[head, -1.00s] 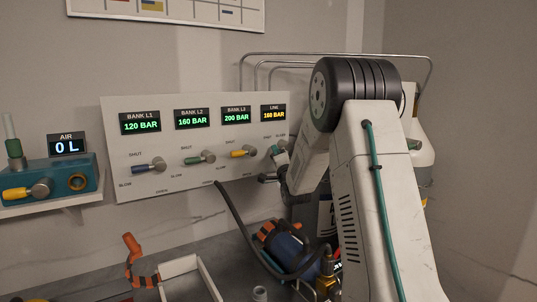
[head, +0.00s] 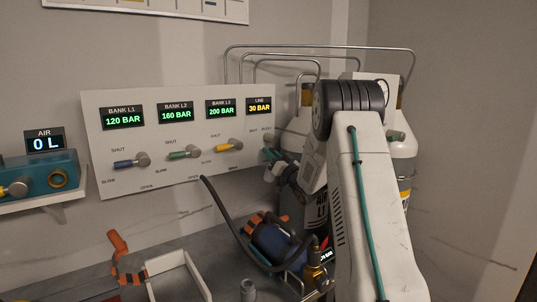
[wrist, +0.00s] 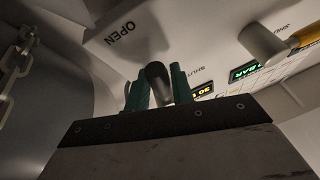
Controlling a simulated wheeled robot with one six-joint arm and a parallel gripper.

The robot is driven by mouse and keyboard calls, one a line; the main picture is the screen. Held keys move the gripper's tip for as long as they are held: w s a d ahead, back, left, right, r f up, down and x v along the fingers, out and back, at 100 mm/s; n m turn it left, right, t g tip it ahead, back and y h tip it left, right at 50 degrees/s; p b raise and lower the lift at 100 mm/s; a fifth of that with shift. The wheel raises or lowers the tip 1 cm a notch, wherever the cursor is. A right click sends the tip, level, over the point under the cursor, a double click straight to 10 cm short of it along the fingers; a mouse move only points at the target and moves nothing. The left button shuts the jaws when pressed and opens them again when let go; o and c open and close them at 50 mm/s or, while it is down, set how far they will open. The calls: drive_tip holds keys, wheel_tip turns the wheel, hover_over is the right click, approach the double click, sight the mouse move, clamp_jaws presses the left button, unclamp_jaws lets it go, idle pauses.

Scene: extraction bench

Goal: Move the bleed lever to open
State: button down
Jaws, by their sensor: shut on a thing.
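The bleed lever (wrist: 157,78) is a dark, rounded handle at the right end of the white panel (head: 185,182). In the wrist view it sits between the two green fingers of my gripper (wrist: 157,90), which is shut on it. The word OPEN is printed on the panel above and left of the lever in that view, and SHUT is to its right. In the head view my gripper (head: 276,156) is at the panel's right edge below the LINE display (head: 259,106), which reads 30 BAR. The lever is mostly hidden there.
Blue (head: 127,163), green (head: 180,154) and yellow (head: 226,147) levers stand on the panel left of my gripper. A black hose (head: 222,215) hangs below the panel to a blue cylinder (head: 272,243) on the bench. Gas cylinders (head: 402,160) stand behind my arm.

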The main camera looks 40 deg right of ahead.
drive_tip(key=shift+d+n+y, duration=0.35)
drive_tip(key=shift+n+y, duration=0.25)
drive_tip(key=shift+n, duration=0.3)
drive_tip(key=shift+d+n+y, duration=0.3)
drive_tip(key=shift+n+y, duration=0.3)
drive_tip(key=shift+n, duration=0.3)
drive_tip(key=shift+g, duration=0.3)
drive_tip(key=c, duration=1.2)
unclamp_jaws()
drive_tip(key=shift+a, duration=0.1)
